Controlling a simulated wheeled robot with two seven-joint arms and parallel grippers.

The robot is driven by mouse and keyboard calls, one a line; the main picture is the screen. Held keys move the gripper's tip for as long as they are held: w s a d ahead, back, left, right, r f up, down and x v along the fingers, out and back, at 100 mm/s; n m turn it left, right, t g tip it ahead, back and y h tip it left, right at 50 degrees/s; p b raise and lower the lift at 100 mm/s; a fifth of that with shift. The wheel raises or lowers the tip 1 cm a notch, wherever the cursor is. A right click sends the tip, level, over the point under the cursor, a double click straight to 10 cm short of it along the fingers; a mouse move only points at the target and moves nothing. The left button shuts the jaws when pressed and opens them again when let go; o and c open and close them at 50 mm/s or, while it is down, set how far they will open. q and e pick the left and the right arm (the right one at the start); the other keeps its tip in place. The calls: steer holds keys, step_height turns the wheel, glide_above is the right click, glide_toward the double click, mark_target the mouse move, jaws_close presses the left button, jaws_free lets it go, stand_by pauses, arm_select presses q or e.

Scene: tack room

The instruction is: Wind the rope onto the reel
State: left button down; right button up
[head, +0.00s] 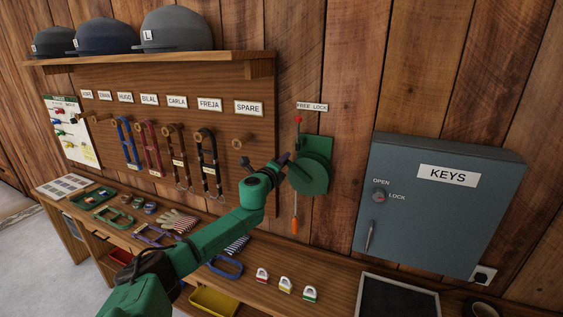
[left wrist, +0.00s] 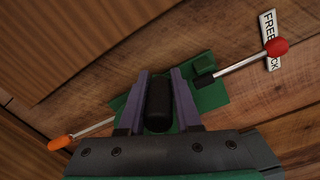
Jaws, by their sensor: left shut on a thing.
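The green reel (head: 313,172) is fixed to the plank wall, and part of its backing plate shows in the left wrist view (left wrist: 209,97). A pale rope (left wrist: 95,128) runs from it to an orange end piece (head: 294,226), which hangs below the reel. My left gripper (head: 283,161) is at the reel's left front. In the left wrist view its two purple fingers are shut on a black crank knob (left wrist: 159,103). A lever with a red ball (head: 298,119) points up from the reel toward the FREE LOCK label (head: 312,106). My right gripper is out of view.
A grey KEYS cabinet (head: 440,205) juts from the wall right of the reel. Below, the bench (head: 325,275) holds padlocks (head: 285,284), a dark tray (head: 398,299) and gloves.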

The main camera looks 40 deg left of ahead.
arm_select(q)
steer(key=shift+r, duration=0.15)
stand_by(0.3)
steer(key=c, duration=0.6)
jaws_free()
steer(key=shift+d, duration=0.1)
steer(key=shift+s+d+f, duration=0.15)
steer(key=shift+s+f, duration=0.05)
steer(key=shift+s, duration=0.45)
steer(key=b+v, duration=0.1)
steer(key=v, duration=0.2)
steer(key=shift+s+d+b, duration=0.15)
steer(key=shift+s+b, duration=0.2)
steer(key=shift+s, duration=0.05)
steer(key=v, duration=0.9)
steer(key=shift+d+r+p, duration=0.2)
steer(key=shift+d+p, duration=0.05)
steer(key=shift+p, duration=0.1)
